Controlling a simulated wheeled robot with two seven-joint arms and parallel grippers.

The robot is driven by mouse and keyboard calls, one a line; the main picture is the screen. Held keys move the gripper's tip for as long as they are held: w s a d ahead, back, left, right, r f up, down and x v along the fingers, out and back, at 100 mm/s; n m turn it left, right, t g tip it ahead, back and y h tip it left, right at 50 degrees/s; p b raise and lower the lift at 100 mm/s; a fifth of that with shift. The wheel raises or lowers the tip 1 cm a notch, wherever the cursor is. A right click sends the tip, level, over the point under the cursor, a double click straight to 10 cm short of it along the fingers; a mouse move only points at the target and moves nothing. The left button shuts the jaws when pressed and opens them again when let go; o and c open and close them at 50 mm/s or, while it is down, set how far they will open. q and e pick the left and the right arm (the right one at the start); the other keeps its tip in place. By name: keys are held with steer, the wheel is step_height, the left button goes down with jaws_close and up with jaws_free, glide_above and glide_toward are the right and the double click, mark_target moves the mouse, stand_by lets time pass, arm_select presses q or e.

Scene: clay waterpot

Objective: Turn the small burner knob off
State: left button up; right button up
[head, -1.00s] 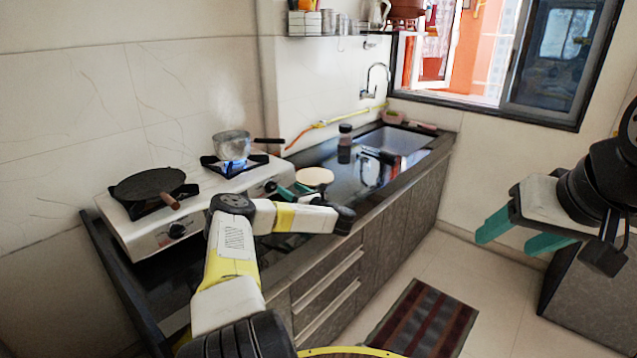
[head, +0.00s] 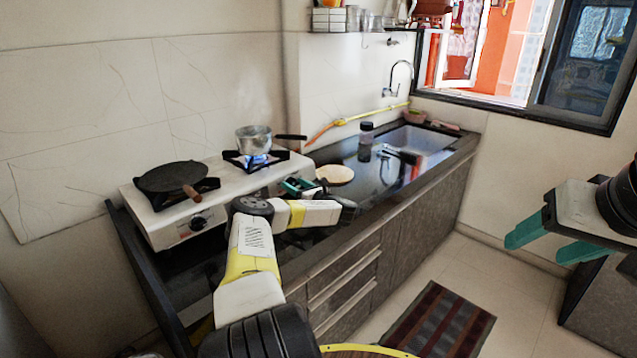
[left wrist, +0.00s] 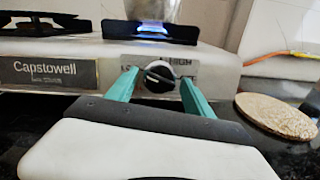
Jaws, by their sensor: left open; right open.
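The white two-burner stove (head: 222,195) stands on the dark counter at the left. A blue flame burns under a metal pot (head: 254,139) on its right burner. That burner's round black knob (left wrist: 160,77) is on the stove front in the left wrist view, with its pale mark tilted. My left gripper (left wrist: 159,79) is open, with its green fingers on either side of the knob; I cannot tell whether they touch it. In the head view my left gripper (head: 297,187) is at the stove front and hides this knob. My right gripper (head: 539,245) is open and empty, far from the stove.
A dark flat pan (head: 172,178) sits on the left burner, above another knob (head: 198,222). A round wooden board (head: 334,174) lies on the counter right of my left gripper. A jar (head: 366,132) stands near the sink (head: 420,140). A striped mat (head: 440,318) lies on the floor.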

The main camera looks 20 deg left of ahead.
arm_select(q)
jaws_close()
